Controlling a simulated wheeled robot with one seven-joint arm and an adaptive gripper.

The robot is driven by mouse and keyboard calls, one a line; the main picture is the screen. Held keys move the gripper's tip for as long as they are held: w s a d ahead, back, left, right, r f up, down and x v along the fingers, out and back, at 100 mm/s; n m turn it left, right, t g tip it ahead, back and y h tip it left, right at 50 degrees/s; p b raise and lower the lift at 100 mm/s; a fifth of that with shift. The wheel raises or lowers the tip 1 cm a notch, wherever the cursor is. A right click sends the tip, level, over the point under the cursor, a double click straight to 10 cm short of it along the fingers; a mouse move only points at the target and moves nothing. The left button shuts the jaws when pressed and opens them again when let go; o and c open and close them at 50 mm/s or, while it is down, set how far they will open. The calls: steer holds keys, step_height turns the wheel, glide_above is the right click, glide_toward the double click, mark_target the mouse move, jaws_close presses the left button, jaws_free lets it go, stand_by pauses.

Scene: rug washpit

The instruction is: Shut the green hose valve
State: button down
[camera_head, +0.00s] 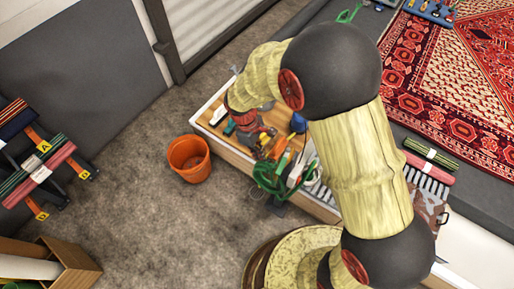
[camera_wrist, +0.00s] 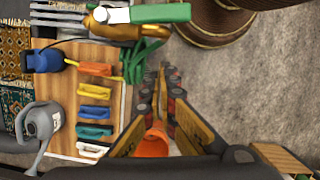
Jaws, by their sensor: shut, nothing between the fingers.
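A brass valve body (camera_wrist: 122,31) with a green lever handle (camera_wrist: 160,13) is at the top of the wrist view. A white piece lies in line with the lever. The lever looks roughly lengthwise along the brass body. A coiled green hose (camera_wrist: 140,62) lies just below the valve; it also shows in the head view (camera_head: 268,180). My gripper (camera_wrist: 164,72) is shut and empty, its fingertips close to the hose and below the valve in the picture, apart from the lever. In the head view, my arm and gripper (camera_head: 266,138) are over the bench; the valve is hard to make out there.
An orange bucket (camera_head: 190,158) stands on the floor left of the bench (camera_head: 207,122). Coloured clips (camera_wrist: 95,91), a blue item (camera_wrist: 45,60) and a grey can (camera_wrist: 42,122) are on the wooden top. A red rug (camera_head: 450,80) lies at right.

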mark_target(282, 168)
steer(key=shift+s+d+r+b, duration=0.15)
steer(key=shift+s+d, duration=0.15)
steer(key=shift+d, duration=0.3)
steer(key=shift+s+d+f+b, duration=0.15)
steer(key=shift+s+d, duration=0.2)
steer(key=shift+d, duration=0.25)
steer(key=shift+s+d+r+b, duration=0.15)
steer(key=shift+s+d, duration=0.15)
steer(key=shift+d, duration=0.3)
steer(key=shift+s+d+n+p, duration=0.25)
steer(key=shift+s+n+p, duration=0.15)
steer(key=shift+n+p, duration=0.4)
steer(key=shift+s+d+r+n+t+p, duration=0.2)
steer(key=shift+s+d+n+t+p, duration=0.3)
steer(key=shift+n+p, duration=0.6)
steer(key=d+n+p, duration=0.1)
steer(key=s+d+n+p, duration=0.1)
steer(key=n+p, duration=0.1)
steer(key=shift+s+t, duration=0.3)
steer(key=shift+t, duration=0.1)
steer(key=d+n, duration=0.2)
steer(key=d+n+t+p, duration=0.1)
steer(key=n, duration=0.2)
steer(key=d+n+p, duration=0.1)
steer(key=d+n, duration=0.1)
steer(key=n, duration=0.1)
steer(key=shift+s+d+f+t, duration=0.2)
steer(key=shift+d+t, duration=0.1)
steer(key=shift+d, duration=0.15)
steer(key=shift+w, duration=0.15)
